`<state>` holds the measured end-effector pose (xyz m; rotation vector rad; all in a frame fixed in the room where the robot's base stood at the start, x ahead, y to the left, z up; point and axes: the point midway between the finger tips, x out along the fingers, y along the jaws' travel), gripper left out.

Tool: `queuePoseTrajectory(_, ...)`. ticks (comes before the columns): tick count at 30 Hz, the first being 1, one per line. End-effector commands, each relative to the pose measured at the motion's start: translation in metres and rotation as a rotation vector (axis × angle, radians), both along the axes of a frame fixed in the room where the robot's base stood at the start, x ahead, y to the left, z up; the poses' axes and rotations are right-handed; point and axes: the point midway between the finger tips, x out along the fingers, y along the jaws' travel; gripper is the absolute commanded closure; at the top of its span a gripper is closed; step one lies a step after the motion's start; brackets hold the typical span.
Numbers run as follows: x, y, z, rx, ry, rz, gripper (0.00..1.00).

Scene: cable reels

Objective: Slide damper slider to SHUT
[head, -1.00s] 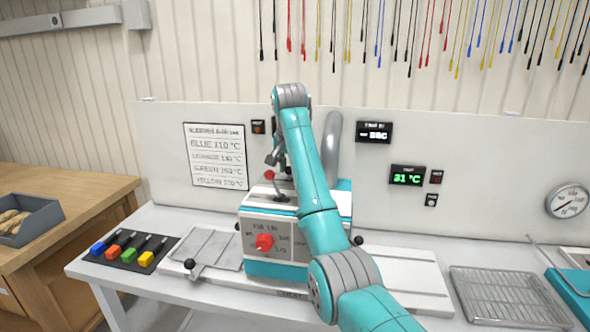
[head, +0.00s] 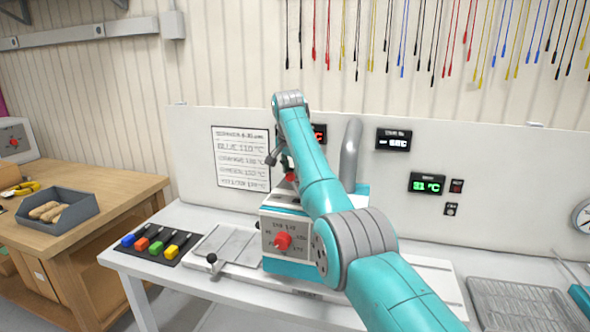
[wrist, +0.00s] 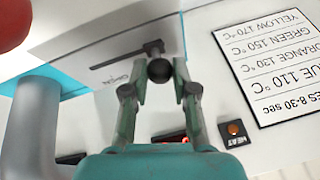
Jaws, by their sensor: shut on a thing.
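The damper slider shows in the wrist view as a dark round knob (wrist: 160,70) on a short dark stem, at one end of a thin slot (wrist: 112,60) in a pale panel. The small lettering beside the slot is too small to read. My gripper (wrist: 162,72) is shut on the knob, with one finger on each side of it. In the head view my gripper is largely hidden behind my arm, above the teal and white machine (head: 287,227). The slider cannot be made out there.
A red dial (head: 283,240) is on the machine's front. A grey pipe (head: 350,153) rises behind it. A temperature chart (head: 241,158) hangs on the back panel. Several coloured tools (head: 157,243) lie at left, and a wire rack (head: 518,305) sits at right.

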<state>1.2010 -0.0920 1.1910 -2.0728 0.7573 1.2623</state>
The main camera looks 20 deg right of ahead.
Motion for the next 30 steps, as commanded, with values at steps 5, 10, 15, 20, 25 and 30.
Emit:
queuePoseTrajectory(5, 0.002, 0.003, 0.003, 0.001, -0.010, 0.004, 1.00)
queuePoseTrajectory(10, 0.001, 0.003, 0.002, 0.001, -0.007, 0.005, 0.47)
queuePoseTrajectory(15, 0.001, 0.003, 0.001, 0.001, -0.005, 0.005, 0.47)
queuePoseTrajectory(20, -0.001, 0.003, 0.005, 0.001, -0.004, 0.004, 0.47)
queuePoseTrajectory(25, -0.009, 0.007, 0.025, 0.001, -0.008, 0.005, 0.47)
queuePoseTrajectory(30, -0.022, 0.013, 0.056, 0.001, -0.007, 0.006, 0.47)
